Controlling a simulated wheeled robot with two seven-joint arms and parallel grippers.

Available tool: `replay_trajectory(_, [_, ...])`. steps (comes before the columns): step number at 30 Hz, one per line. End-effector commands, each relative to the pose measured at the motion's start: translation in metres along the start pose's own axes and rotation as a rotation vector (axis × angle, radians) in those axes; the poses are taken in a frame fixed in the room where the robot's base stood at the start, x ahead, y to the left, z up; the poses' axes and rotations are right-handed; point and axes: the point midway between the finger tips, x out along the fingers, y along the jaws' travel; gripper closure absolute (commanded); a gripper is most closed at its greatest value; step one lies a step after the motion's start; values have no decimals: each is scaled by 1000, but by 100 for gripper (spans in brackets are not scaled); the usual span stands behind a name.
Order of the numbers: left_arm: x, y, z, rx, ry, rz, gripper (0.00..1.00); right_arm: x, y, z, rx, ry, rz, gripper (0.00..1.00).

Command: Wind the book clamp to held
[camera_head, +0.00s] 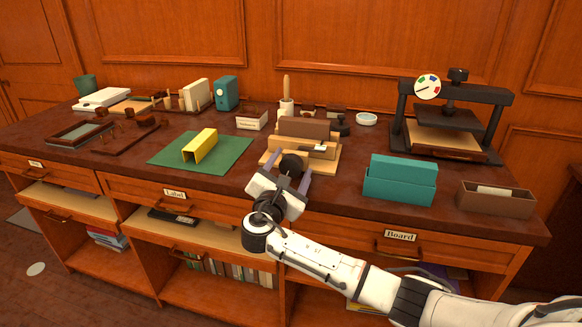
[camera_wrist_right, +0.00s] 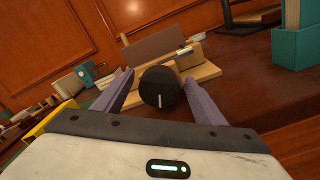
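The book clamp (camera_head: 267,157) is a light wooden frame near the front edge of the table, with a brown block (camera_head: 305,129) in it. Its round black knob (camera_head: 291,163) faces me; in the wrist view the knob (camera_wrist_right: 160,88) has a white line pointing down. My right gripper (camera_head: 291,177) is at the front of the clamp, its purple-grey fingers open on either side of the knob. In the wrist view a gap shows between each finger and the knob. My left gripper is not in view.
A yellow channel piece (camera_head: 200,146) stands on a green mat (camera_head: 229,155) left of the clamp. A teal box (camera_head: 399,187) and a brown tray (camera_head: 494,204) stand to the right. A black press with a dial (camera_head: 428,87) stands behind them.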

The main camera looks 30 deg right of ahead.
Motion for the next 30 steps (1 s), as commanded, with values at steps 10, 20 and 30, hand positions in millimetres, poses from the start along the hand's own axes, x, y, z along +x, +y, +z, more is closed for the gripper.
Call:
replay_trajectory(10, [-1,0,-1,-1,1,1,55,-14,1,-1,-1,2,3,35])
replay_trajectory(20, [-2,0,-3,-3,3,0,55,-77,0,-1,1,4,1,35])
replay_trajectory(30, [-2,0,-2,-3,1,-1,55,-104,0,0,-1,0,0,35])
